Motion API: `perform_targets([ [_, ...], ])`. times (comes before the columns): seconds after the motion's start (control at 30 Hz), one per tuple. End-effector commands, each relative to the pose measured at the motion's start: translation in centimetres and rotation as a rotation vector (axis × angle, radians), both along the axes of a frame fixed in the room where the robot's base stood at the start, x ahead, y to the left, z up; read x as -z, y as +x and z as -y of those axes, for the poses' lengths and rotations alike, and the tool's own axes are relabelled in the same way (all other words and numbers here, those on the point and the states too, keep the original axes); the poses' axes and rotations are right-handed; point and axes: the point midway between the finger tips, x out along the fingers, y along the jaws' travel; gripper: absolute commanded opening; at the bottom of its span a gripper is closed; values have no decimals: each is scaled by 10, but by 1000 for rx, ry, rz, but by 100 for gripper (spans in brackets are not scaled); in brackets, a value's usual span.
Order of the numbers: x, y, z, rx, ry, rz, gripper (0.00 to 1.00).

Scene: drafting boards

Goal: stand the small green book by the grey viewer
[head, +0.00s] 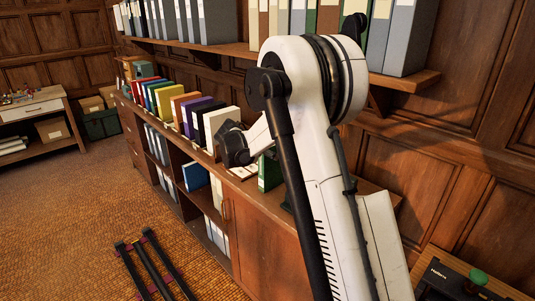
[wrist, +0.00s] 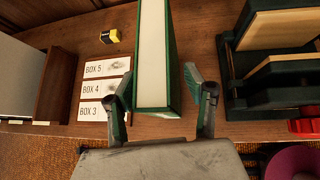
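A green book (head: 268,172) stands upright on the long wooden cabinet, partly hidden by my arm in the head view. In the wrist view the green book (wrist: 154,55) shows its pale page edges between green covers. My gripper (wrist: 165,98) is open, with one finger on either side of the book's near end and gaps visible on both sides. In the head view my arm hides most of the space around the gripper. I cannot pick out a grey viewer with certainty in either view.
Cards labelled BOX (wrist: 104,88) and a small yellow-and-black item (wrist: 111,36) lie left of the book. A dark green stepped holder (wrist: 270,98) stands close on the right, with a red object (wrist: 304,126) near it. Coloured binders (head: 180,104) line the cabinet top.

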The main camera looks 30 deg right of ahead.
Motion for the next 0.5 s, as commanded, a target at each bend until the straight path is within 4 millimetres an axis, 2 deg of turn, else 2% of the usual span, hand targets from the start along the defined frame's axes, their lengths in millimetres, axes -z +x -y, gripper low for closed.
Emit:
perform_targets([
  [0.3,-5,-1,-1,-1,0,1,48],
  [0.5,-24,-11,-25,-3,-1,0,48],
])
